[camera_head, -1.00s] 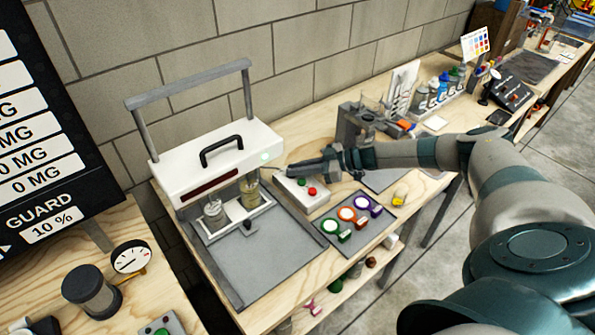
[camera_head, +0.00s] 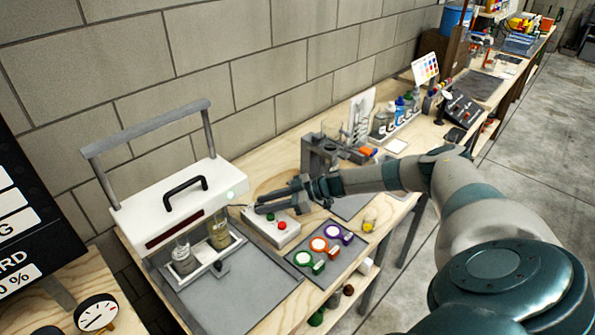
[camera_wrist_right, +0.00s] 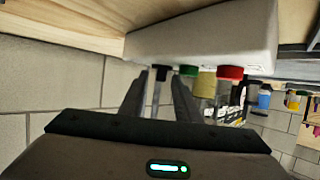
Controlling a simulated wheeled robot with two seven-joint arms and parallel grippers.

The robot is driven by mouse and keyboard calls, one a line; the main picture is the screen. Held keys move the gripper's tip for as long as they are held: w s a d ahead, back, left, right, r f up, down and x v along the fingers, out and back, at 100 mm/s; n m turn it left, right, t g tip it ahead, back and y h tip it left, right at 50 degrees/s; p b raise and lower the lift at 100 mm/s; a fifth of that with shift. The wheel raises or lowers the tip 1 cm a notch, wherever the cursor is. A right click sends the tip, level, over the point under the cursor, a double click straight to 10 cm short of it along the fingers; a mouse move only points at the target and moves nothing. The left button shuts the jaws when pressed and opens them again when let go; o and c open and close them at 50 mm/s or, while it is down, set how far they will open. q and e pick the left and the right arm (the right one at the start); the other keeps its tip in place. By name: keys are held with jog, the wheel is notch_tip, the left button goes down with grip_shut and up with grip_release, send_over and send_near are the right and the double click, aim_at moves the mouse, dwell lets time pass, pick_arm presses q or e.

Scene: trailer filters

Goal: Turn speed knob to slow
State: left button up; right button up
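The white control box (camera_head: 268,232) stands on the bench right of the white machine. It carries a green button (camera_head: 270,216) and a red button (camera_head: 282,225). My right gripper (camera_head: 257,204) is over the box's back left end, fingers pointing left. In the right wrist view, the box (camera_wrist_right: 205,38) is at the top with the green button (camera_wrist_right: 189,70) and red button (camera_wrist_right: 230,72). A small dark part, perhaps the speed knob (camera_wrist_right: 161,73), shows between my spread fingers, with gaps beside it. Its pointer and marking cannot be read. My left gripper is out of view.
The white machine (camera_head: 175,205) with a grey bar frame holds two glass beakers on its tray. A grey mat (camera_head: 322,270) with green, orange and purple rings lies in front of the box. A grey stand (camera_head: 312,155) is behind my right forearm.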

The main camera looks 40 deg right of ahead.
jog(key=b+v, duration=0.4)
jog(key=v, duration=1.2)
jog(key=shift+d+r, duration=0.2)
